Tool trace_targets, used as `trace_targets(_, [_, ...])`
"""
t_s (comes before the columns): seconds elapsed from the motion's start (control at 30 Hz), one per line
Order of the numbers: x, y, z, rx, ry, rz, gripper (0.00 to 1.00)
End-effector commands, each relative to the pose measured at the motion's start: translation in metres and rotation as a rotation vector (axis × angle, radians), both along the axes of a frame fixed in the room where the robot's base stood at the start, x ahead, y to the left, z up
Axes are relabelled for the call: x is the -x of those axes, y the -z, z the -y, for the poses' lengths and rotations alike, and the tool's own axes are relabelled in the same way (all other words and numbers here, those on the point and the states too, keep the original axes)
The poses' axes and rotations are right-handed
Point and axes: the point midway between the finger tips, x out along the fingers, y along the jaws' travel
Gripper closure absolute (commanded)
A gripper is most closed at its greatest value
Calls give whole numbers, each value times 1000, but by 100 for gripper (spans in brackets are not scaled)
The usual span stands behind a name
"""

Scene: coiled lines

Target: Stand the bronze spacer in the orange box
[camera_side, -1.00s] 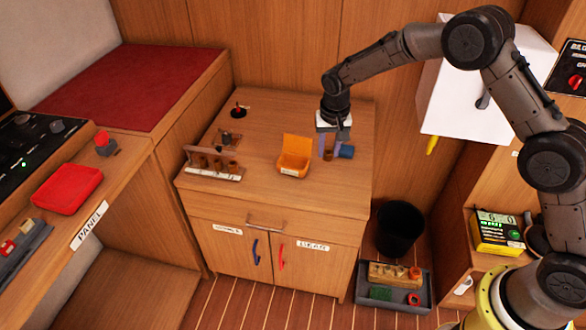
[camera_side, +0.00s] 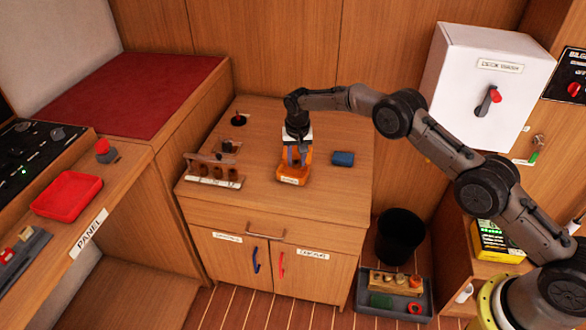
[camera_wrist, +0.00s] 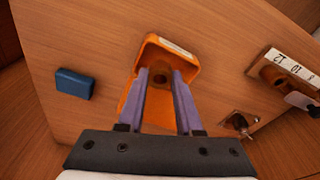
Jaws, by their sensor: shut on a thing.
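The orange box (camera_side: 290,180) stands open on the wooden cabinet top, and its rim shows in the wrist view (camera_wrist: 150,52). My gripper (camera_side: 297,160) is right over the box, fingers pointing down. In the wrist view its lilac fingers (camera_wrist: 161,74) are shut on the bronze spacer (camera_wrist: 161,78), a small brown ring-ended piece. The spacer appears upright, with its hole facing the camera, within the box outline. Whether its lower end touches the box floor cannot be told. In the side view the fingers and box hide the spacer.
A blue block (camera_side: 343,158) lies right of the box. A labelled rack (camera_side: 212,180) with several brown pieces stands to the left. Behind it are a small fixture (camera_side: 229,147) and a red-topped knob (camera_side: 239,119). The cabinet top in front of the box is clear.

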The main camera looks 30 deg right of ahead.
Motion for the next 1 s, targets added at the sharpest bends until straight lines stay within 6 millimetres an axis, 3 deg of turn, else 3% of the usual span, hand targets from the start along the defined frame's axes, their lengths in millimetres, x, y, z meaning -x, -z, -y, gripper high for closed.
trace_targets(0.37, [-15,16,-1,0,1,2,100])
trace_targets(0.67, [-17,49,-2,0,0,1,100])
trace_targets(1.0, [-17,51,-2,0,0,1,100])
